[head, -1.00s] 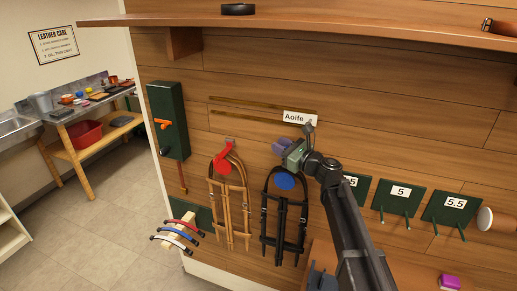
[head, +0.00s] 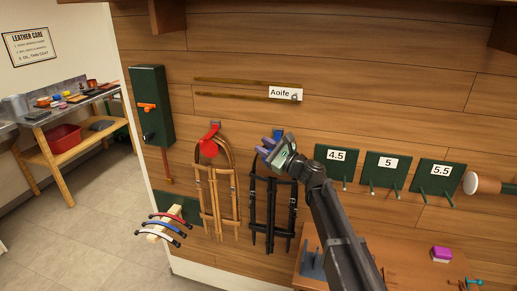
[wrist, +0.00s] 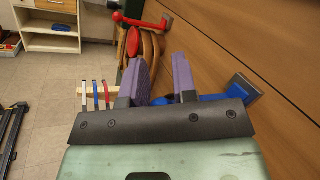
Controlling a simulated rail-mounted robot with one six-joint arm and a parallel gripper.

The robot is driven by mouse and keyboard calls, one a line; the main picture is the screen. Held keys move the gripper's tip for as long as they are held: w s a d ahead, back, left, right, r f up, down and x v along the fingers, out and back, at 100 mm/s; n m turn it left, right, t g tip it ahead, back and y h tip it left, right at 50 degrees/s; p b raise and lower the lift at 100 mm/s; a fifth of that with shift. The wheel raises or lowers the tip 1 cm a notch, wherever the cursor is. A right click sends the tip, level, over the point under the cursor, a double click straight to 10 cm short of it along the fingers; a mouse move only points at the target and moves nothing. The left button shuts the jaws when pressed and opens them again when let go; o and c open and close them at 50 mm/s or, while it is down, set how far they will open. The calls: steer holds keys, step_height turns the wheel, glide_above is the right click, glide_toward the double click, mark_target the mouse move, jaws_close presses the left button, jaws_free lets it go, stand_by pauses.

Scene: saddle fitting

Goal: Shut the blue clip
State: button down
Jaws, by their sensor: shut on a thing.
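The blue clip (head: 278,134) is on the plank wall above the black bridle (head: 272,200), and much of it is hidden behind my gripper. My gripper (head: 265,150) has purple fingers and is at the clip, shut on it. In the wrist view the fingers (wrist: 161,82) stand a little apart, with blue parts of the clip (wrist: 236,88) low between them and to the right, by a grey wall plate. From these views I cannot tell whether the clip is open or shut.
The red clip (head: 208,146) with a tan bridle (head: 216,200) hangs just left. A dark green box (head: 151,105) is farther left. Green numbered plates (head: 386,170) are to the right. A wooden bench (head: 400,262) stands below right. The Aoife label (head: 284,94) is above.

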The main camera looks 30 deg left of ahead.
steer(key=shift+s+d+f+b, duration=0.25)
steer(key=shift+s+f+b, duration=0.15)
steer(key=shift+f, duration=0.15)
steer(key=c, duration=1)
jaws_free()
steer(key=shift+w, duration=0.25)
steer(key=shift+w, duration=0.2)
steer(key=shift+o, duration=0.7)
steer(key=d, duration=0.1)
steer(key=s+d+f, duration=0.1)
steer(key=d, duration=0.1)
steer(key=d+b, duration=0.1)
steer(key=shift+s+d+f, duration=0.15)
steer(key=shift+s+f, duration=0.05)
steer(key=shift+f, duration=0.15)
steer(key=d, duration=0.5)
steer(key=shift+w+d+f, duration=0.1)
steer(key=shift+w+d, duration=0.15)
steer(key=shift+c, duration=0.8)
steer(key=shift+s+d, duration=0.15)
steer(key=shift+d, duration=0.3)
